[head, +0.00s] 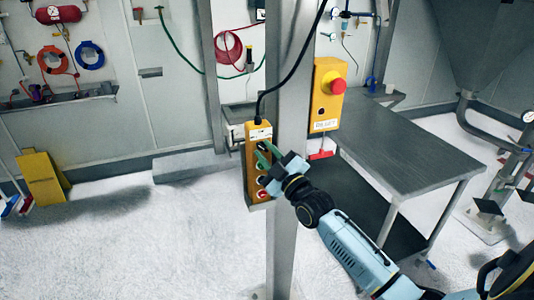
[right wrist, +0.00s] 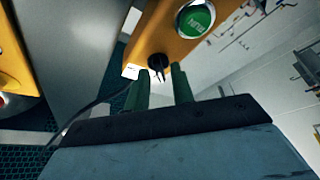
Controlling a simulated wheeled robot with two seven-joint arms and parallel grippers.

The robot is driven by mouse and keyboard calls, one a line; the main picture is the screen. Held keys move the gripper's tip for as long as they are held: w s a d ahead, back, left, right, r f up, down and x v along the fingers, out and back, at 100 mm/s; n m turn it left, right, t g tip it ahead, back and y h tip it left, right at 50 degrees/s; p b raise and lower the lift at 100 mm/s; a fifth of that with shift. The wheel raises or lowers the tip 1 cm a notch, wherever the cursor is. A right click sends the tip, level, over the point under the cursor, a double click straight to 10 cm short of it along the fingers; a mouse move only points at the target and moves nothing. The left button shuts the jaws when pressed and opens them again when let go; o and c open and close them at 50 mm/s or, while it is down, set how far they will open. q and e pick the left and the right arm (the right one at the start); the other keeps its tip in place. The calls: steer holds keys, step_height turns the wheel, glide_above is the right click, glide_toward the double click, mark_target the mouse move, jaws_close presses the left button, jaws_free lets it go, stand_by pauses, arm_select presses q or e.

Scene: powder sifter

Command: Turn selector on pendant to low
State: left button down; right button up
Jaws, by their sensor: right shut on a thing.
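The yellow pendant (head: 250,184) hangs on the grey column, with a black cable from its top. Its face has a white label on top and green and red buttons lower down. My right gripper (head: 265,154) is at the upper part of that face, its green fingers against it. In the right wrist view my right gripper (right wrist: 166,84) has its two fingers around the black selector knob (right wrist: 157,64), shut on it. A green button (right wrist: 196,18) is beside it on the pendant. The selector's setting cannot be read. My left gripper is not in view.
A yellow box with a red emergency-stop button (head: 337,86) is on the column to the right. A grey metal table (head: 410,145) stands behind. A yellow floor sign (head: 42,178) is at the left.

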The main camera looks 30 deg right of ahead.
steer(key=shift+m, duration=0.4)
steer(key=m+h, duration=0.1)
steer(key=m, duration=0.1)
steer(key=m+h, duration=0.1)
steer(key=m, duration=0.2)
steer(key=shift+t+h, duration=0.4)
steer(key=m+h, duration=0.1)
steer(key=m, duration=0.2)
steer(key=m+h+p, duration=0.1)
steer(key=m+h, duration=0.1)
steer(key=m, duration=0.1)
steer(key=shift+a+m, duration=0.15)
steer(key=shift+m, duration=0.15)
steer(key=m+h+p, duration=0.1)
steer(key=m+h, duration=0.1)
steer(key=m, duration=0.1)
steer(key=m+g+h+p, duration=0.1)
steer(key=m, duration=0.2)
steer(key=shift+a+m+h, duration=0.1)
steer(key=shift+m+h, duration=0.3)
steer(key=shift+m+g+h+p, duration=0.55)
steer(key=shift+m+g, duration=0.1)
steer(key=shift+m, duration=0.85)
steer(key=shift+m+g+h+p, duration=0.55)
steer(key=shift+m+g, duration=0.1)
steer(key=shift+m, duration=1.15)
steer(key=o, duration=0.7)
steer(key=shift+c, duration=0.2)
